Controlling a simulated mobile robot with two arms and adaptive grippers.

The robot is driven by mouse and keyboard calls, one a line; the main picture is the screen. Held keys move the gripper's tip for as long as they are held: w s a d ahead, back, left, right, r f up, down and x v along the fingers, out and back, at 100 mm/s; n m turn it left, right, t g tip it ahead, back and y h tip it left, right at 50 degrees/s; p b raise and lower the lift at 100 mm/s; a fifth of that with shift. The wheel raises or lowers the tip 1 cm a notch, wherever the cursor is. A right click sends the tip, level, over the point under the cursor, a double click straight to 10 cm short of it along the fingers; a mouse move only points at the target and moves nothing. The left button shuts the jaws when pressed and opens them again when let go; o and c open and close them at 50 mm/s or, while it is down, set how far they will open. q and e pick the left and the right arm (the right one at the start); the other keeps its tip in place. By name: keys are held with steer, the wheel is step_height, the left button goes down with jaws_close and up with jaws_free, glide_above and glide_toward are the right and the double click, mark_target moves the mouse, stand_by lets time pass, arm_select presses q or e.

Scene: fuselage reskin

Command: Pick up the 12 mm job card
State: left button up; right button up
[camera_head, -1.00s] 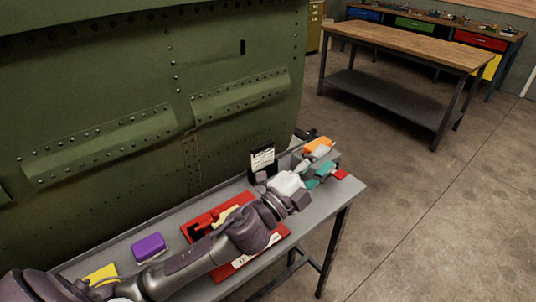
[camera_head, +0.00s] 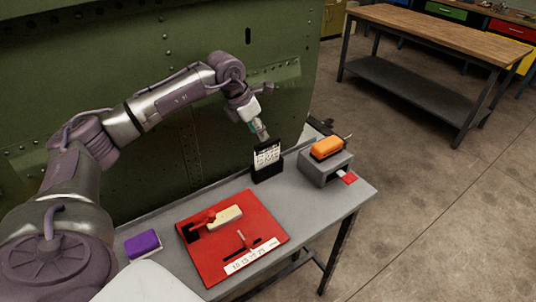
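Pale job cards (camera_head: 267,155) with dark print stand upright in a black holder (camera_head: 266,173) near the back edge of the grey bench. The print is too small to read, so I cannot tell which card is the 12 mm one. My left gripper (camera_head: 262,133) points down just above the holder, close to the tops of the cards. Its fingers are small and partly hidden by its own body, so I cannot tell if they are open or touch a card. My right gripper is not in view.
A red board (camera_head: 210,262) with a beige-handled tool lies mid-bench. A purple block (camera_head: 143,244) is left of it. A grey box (camera_head: 318,170) with an orange device (camera_head: 327,147) on top stands right of the holder. The green fuselage panel (camera_head: 150,45) rises behind.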

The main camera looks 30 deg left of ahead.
mark_target(266, 142)
arm_select(q)
steer(key=p+x, duration=0.1)
steer(key=x, duration=0.4)
steer(key=shift+w+f, duration=0.1)
steer(key=shift+w, duration=0.1)
steer(key=shift+w+d+f+p, duration=0.15)
steer(key=shift+d+f+p, duration=0.05)
steer(key=shift+f+p, duration=0.3)
steer(key=p+x, duration=0.1)
steer(key=x, duration=0.2)
steer(key=shift+w+f, duration=0.1)
steer(key=shift+f, duration=0.3)
steer(key=shift+w+f, duration=0.15)
steer(key=shift+f, duration=0.15)
steer(key=shift+r, duration=0.1)
jaws_close()
